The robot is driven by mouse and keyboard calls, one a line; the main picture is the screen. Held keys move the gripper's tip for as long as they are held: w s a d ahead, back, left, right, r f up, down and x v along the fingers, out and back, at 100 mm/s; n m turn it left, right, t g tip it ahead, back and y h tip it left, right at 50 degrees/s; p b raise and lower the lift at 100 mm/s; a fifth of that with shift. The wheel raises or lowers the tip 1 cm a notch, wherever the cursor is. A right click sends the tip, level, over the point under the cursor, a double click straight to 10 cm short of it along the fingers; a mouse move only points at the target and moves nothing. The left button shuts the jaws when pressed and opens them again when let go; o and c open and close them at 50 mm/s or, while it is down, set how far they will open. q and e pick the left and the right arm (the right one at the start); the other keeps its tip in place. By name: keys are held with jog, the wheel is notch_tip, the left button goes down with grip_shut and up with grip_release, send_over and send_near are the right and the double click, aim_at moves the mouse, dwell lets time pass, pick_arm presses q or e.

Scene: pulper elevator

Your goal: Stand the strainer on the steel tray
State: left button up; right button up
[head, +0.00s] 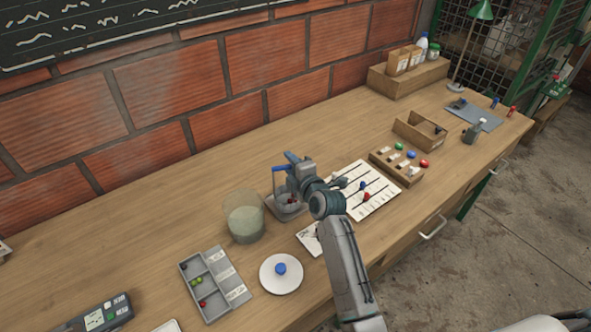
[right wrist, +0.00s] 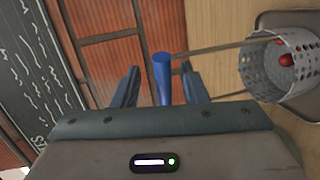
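The strainer (right wrist: 303,70) is a perforated metal cup with red cherries inside. It appears upright on the steel tray (right wrist: 262,22), though its lower edge is partly cropped in the right wrist view. In the head view, the steel tray (head: 290,214) lies beside the glass beaker, with the strainer partly hidden behind my arm. Metal rods lead from the cup to a blue handle (right wrist: 162,80). My right gripper (right wrist: 161,86) is open around this handle, with gaps visible on both sides. My left gripper is not in view.
A beaker of cloudy liquid (head: 244,220) stands just left of the tray. In front are a grey compartment box (head: 211,281) and a white plate (head: 282,286). A marked sheet (head: 372,200) and wooden block (head: 398,168) lie to the right.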

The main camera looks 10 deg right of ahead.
jog(key=b+v, duration=0.3)
jog(key=v, duration=0.7)
jog(key=shift+s, duration=0.3)
jog(key=shift+d, duration=0.1)
